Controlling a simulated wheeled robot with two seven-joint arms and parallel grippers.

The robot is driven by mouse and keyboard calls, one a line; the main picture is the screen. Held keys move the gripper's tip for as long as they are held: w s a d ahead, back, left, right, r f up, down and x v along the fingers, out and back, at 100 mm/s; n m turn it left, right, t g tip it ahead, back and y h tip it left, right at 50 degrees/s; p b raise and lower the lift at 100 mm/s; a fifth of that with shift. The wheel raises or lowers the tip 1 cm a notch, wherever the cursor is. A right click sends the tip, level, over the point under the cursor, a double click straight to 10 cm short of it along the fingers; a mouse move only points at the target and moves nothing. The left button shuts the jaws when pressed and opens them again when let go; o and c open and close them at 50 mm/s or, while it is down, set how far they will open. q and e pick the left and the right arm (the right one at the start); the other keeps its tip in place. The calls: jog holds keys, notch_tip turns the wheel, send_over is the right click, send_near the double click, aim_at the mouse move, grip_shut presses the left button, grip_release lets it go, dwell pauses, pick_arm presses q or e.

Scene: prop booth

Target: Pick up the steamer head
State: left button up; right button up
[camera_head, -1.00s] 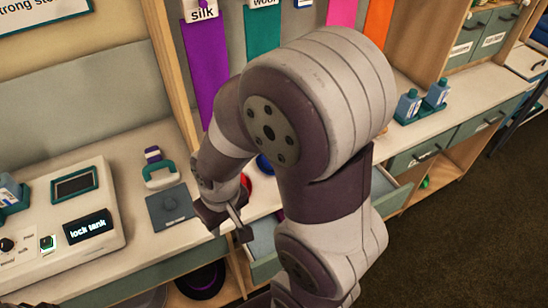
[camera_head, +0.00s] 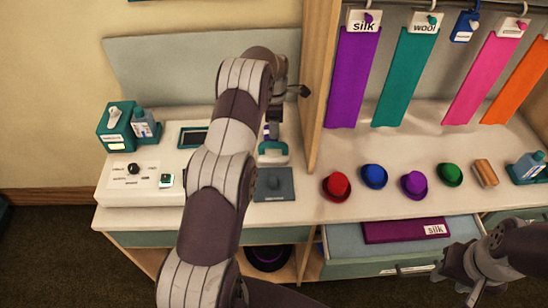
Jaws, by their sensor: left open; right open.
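A teal, looped handle with a white and purple part, which looks like the steamer head (camera_head: 273,150), stands on the counter behind a dark grey square pad (camera_head: 273,184). My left arm partly covers it. My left gripper (camera_head: 276,118) is open and hangs close above or behind it; its fingertips are mostly hidden, and I cannot tell whether they touch it. My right gripper (camera_head: 472,290) is open and empty at the lower right, in front of the open drawer (camera_head: 345,238).
A white console (camera_head: 120,178) and a teal bottle holder (camera_head: 116,128) stand left. A wooden post (camera_head: 322,85) rises just right of my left gripper. Several small hats, including a red one (camera_head: 336,186), line the right counter.

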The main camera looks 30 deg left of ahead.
aim_at(273, 143)
pick_arm(q)
notch_tip(273, 143, down, 5)
jog(key=b, duration=0.3)
jog(key=shift+w+d, duration=0.1)
jog(key=shift+f, duration=0.4)
jog(key=f, duration=0.1)
jog(key=f+p, duration=0.1)
jog(key=f, duration=0.1)
jog(key=shift+a+f+p, duration=0.3)
jog(key=shift+f, duration=0.2)
jog(key=shift+d, duration=0.1)
jog(key=shift+c, duration=0.7)
grip_shut()
pick_arm(e)
notch_tip(273, 143, down, 3)
jog(key=shift+d+f, duration=0.1)
jog(key=shift+f, duration=0.1)
